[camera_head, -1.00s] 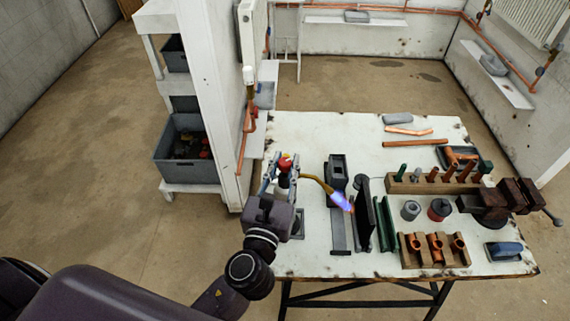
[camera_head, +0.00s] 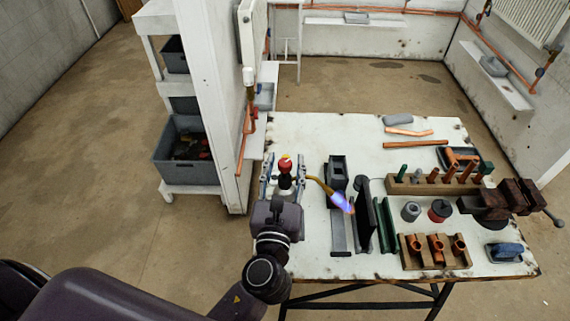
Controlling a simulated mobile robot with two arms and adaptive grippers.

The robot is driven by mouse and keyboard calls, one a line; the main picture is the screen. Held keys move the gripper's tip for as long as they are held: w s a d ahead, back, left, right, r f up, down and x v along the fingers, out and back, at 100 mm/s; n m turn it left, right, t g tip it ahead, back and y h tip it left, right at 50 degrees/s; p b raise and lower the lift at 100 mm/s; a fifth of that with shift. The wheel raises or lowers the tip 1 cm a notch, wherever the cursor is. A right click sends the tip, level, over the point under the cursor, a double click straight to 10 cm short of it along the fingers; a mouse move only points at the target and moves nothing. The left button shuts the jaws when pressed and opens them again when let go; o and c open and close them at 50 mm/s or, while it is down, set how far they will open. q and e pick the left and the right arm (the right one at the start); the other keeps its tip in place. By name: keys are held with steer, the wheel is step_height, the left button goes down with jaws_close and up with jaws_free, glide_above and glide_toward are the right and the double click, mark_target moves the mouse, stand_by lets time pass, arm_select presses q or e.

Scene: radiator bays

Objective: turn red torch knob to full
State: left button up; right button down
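The torch's red knob (camera_head: 285,164) sits on top of its dark upright body at the left side of the white workbench (camera_head: 300,130). A brass nozzle (camera_head: 318,184) runs right from the torch, with a blue-violet flame (camera_head: 342,202) burning at its tip. My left gripper (camera_head: 285,162) reaches in from the front. Its fingers stand open on either side of the knob, with a visible gap on each side. The gripper's body hides the torch's lower part. My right gripper is not in view.
Right of the flame stand a dark upright plate (camera_head: 363,212) and green rails (camera_head: 386,224). Wooden blocks with copper fittings (camera_head: 436,250), a red-and-grey can (camera_head: 439,210) and a vise (camera_head: 495,200) fill the right side. A white partition (camera_head: 215,110) rises beyond the bench's left edge.

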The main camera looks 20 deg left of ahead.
arm_select(q)
steer(key=s+d, duration=0.2)
steer(key=s, duration=0.9)
steer(key=shift+s+d, duration=0.15)
steer(key=shift+s, duration=0.25)
